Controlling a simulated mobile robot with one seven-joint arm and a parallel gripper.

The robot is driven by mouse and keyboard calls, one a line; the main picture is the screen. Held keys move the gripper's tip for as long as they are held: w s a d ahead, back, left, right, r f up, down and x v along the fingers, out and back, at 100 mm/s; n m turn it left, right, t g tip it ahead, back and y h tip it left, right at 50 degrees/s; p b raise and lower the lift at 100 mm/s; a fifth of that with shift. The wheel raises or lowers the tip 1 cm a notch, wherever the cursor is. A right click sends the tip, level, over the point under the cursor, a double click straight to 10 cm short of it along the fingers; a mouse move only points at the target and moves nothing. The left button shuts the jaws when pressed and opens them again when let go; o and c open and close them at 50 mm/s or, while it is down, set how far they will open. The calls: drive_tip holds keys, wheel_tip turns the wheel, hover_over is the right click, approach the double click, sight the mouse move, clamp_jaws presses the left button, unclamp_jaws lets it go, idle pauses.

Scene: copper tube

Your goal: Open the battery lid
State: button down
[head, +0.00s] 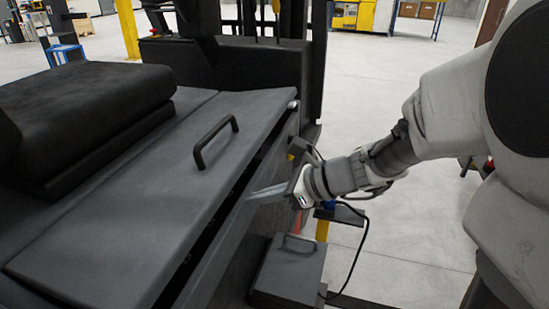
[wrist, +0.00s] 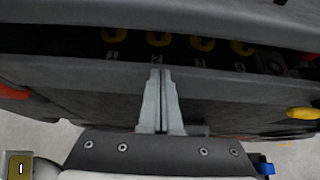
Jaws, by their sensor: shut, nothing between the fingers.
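The battery lid (head: 130,210) is a long dark grey panel on the side of a black forklift, with a raised handle (head: 214,140) on top. A dark gap runs beneath the lid's near edge. The lid's edge (wrist: 160,32) also crosses the top of the wrist view, with yellow numbered parts (wrist: 158,40) in the gap below it. My gripper (head: 252,197) is shut and empty, its thin fingers pointing left near the gap, below and right of the handle. In the wrist view my gripper (wrist: 160,74) points up toward the gap; contact with the lid cannot be told.
A seat cushion (head: 85,105) lies behind the lid. A dark step or box (head: 288,272) with a small handle sits below my gripper, with a black cable (head: 358,250) beside it. The grey floor (head: 410,245) at the right is clear.

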drive_tip(key=r, duration=0.1)
drive_tip(key=a+r, duration=0.1)
drive_tip(key=r+p, duration=0.1)
drive_tip(key=shift+w+a+r, duration=0.15)
drive_tip(key=shift+w+a, duration=0.2)
